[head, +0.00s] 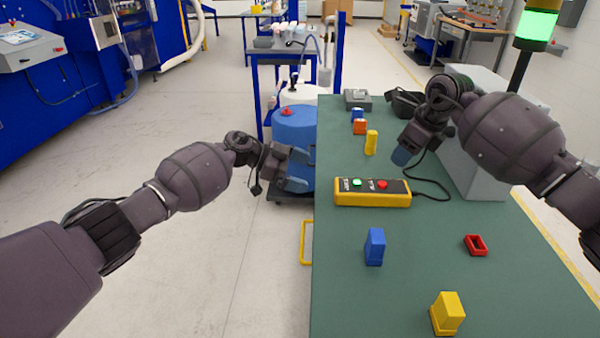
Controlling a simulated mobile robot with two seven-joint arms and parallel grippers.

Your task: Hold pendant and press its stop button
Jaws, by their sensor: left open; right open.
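The pendant (350,198) is a yellow box with a dark top face, lying on the green table (350,290). Its top has a green button (357,183) on the left and a red button (382,184) on the right, the likely stop button. The labels are too small to read. A dark cable runs from its right end. My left gripper (303,170) is open and empty, left of the pendant beside the table edge. My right gripper (402,156) is above the table, behind and right of the red button, apart from the pendant. Its fingers point down and partly overlap.
A blue block (375,247), a yellow block (447,314) and a red frame (476,245) stand nearer on the table. Small yellow, orange and blue blocks stand behind the pendant. A grey box (478,150) and a signal lamp lit green (537,25) are at right.

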